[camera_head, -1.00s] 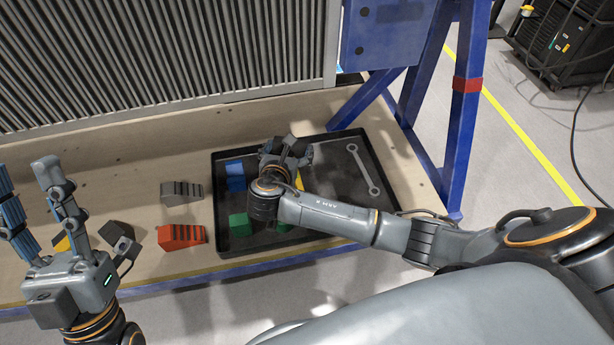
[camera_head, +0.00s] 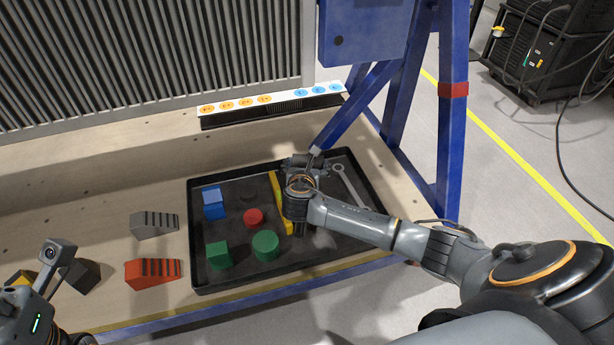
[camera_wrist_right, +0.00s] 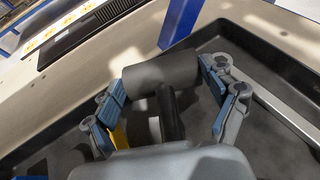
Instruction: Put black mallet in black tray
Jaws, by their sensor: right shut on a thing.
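The black mallet shows in the right wrist view as a dark cylindrical head (camera_wrist_right: 165,75) with a handle running back toward the wrist. My right gripper (camera_wrist_right: 163,88) has its blue-padded fingers on either end of the head and is shut on it. In the head view the right gripper (camera_head: 306,164) is over the far right part of the black tray (camera_head: 192,245), and the arm hides much of the mallet. I cannot tell whether the mallet touches the tray floor. My left gripper (camera_head: 45,275) is cut off at the lower left, its jaws unclear.
The tray holds a blue cube (camera_head: 213,203), red cylinder (camera_head: 253,218), green cube (camera_head: 218,256), green cylinder (camera_head: 265,245), yellow bar (camera_head: 280,198) and wrench (camera_head: 350,186). Grey (camera_head: 154,224) and red (camera_head: 153,273) stepped blocks lie left of it. A blue frame (camera_head: 453,120) stands right.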

